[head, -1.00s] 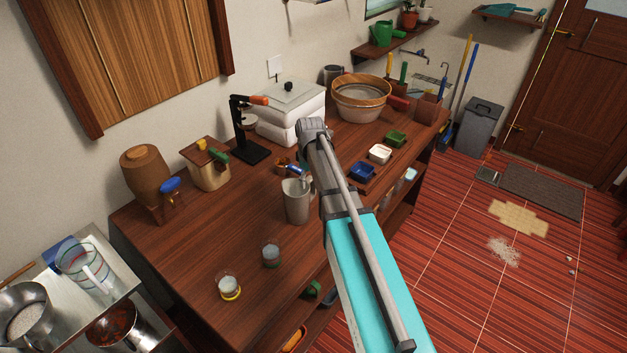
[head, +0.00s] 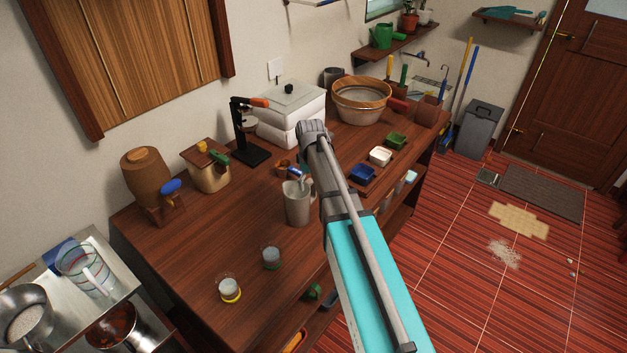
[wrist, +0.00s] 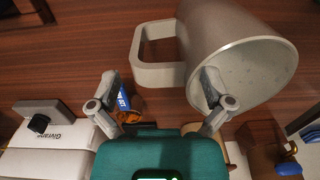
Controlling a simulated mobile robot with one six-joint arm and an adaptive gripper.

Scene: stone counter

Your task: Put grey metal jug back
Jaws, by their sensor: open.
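The grey metal jug (head: 297,207) stands upright on the wooden counter (head: 190,265), near its front edge. In the wrist view the jug (wrist: 275,75) fills the upper right, with its open mouth towards the camera and its square handle (wrist: 142,50) to the left. My gripper (wrist: 158,88) is open and empty. The handle lies between and beyond its fingertips. The right finger overlaps the jug's rim in the picture; I cannot tell whether they touch. In the head view my arm hides most of the gripper.
Two small jars, one at the front (head: 229,289) and one nearer the jug (head: 271,258), stand left of it. Behind are a blue-labelled item (wrist: 122,103), a white box (head: 292,110) and a black stand (head: 245,140). Small bowls (head: 363,174) sit to the right. The counter's left middle is clear.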

